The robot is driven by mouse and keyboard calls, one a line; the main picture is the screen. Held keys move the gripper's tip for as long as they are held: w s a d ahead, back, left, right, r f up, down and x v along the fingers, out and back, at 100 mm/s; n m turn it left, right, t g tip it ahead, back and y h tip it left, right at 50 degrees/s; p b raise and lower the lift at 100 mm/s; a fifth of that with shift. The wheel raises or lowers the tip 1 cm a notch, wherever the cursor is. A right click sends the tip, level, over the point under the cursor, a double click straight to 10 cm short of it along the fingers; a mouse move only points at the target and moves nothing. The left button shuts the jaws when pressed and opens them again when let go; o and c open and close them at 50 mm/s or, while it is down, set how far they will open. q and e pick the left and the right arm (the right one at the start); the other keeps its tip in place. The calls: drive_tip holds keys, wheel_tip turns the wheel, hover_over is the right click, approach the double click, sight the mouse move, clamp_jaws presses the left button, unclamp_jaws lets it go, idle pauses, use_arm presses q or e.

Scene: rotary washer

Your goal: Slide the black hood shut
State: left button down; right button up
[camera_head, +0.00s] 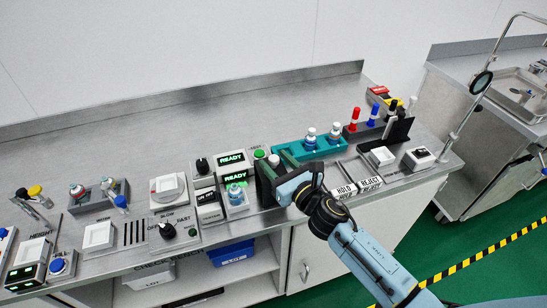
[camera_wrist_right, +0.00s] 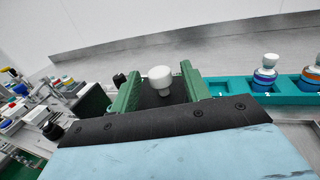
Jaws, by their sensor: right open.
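My right gripper (camera_head: 276,165) reaches in from the lower right to the front of the bench, beside the station with two green READY displays (camera_head: 232,158). In the right wrist view its two green fingers stand apart, and the open jaws (camera_wrist_right: 162,86) have a white knob (camera_wrist_right: 160,76) between them. A gap shows between the knob and each finger. A black surface, which looks like the black hood (camera_wrist_right: 152,98), shows below the knob. My gripper hides most of it, so I cannot tell how far it is slid. My left gripper is not in view.
A teal rack (camera_head: 325,149) with bottles stands just right of my right gripper. A bottle (camera_head: 235,193) sits on the station to its left. HOLD and REJECT bins (camera_head: 358,187) lie to the right. The rear of the bench (camera_head: 180,120) is clear.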

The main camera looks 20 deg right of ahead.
drive_tip(key=shift+x, duration=0.85)
clamp_jaws()
